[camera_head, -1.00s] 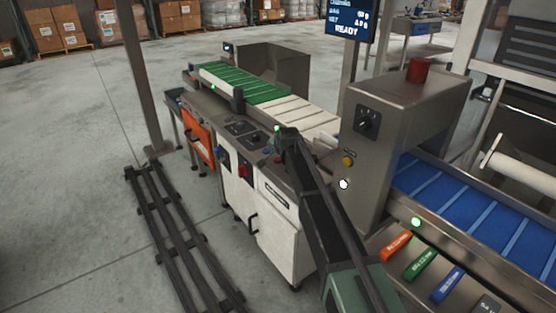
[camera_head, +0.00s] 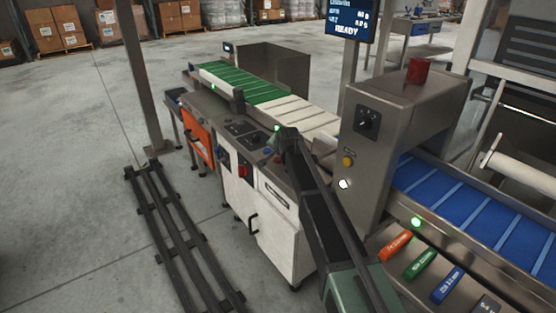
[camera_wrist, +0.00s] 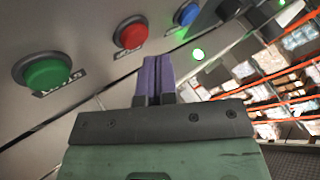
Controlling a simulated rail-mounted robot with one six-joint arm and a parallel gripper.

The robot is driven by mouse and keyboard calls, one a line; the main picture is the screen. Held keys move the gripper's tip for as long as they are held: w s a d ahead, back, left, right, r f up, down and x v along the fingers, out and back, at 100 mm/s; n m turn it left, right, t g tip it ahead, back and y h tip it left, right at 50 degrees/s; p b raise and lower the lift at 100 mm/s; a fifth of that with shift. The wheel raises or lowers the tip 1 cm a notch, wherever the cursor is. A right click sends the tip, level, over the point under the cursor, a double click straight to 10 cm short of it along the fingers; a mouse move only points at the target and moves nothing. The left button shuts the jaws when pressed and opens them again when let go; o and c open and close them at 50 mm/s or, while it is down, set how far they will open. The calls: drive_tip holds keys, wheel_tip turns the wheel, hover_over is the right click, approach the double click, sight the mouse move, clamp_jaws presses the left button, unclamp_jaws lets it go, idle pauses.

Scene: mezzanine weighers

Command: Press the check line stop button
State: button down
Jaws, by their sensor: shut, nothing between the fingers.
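In the wrist view a red button (camera_wrist: 131,35) sits on a grey metal panel, with a small dark label below it. A green button (camera_wrist: 43,71) is to its left and a blue button (camera_wrist: 188,14) is to its right. My gripper (camera_wrist: 157,58) has purple fingers held together, empty, with the tips just below and right of the red button in the picture. Whether they touch the panel cannot be told. In the head view my arm reaches over the machine's control panel (camera_head: 240,130) and hides part of it; the fingers are not visible there.
A green and white belt (camera_head: 245,85) runs behind the panel. A red switch (camera_head: 243,171) is on the white cabinet (camera_head: 277,230). At right stand a grey housing (camera_head: 400,110) with a yellow button (camera_head: 348,161) and a blue belt (camera_head: 450,205).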

sight(280, 159)
drive_tip(key=shift+f, duration=0.1)
drive_tip(key=shift+f+b, duration=0.35)
drive_tip(key=shift+b, duration=0.05)
drive_tip(key=shift+f+b, duration=0.45)
idle(0.4)
drive_tip(key=shift+r, duration=0.1)
drive_tip(key=shift+r+p, duration=0.8)
drive_tip(key=shift+p, duration=0.1)
wheel_tip(280, 159, up, 5)
drive_tip(key=p, duration=0.5)
idle(0.3)
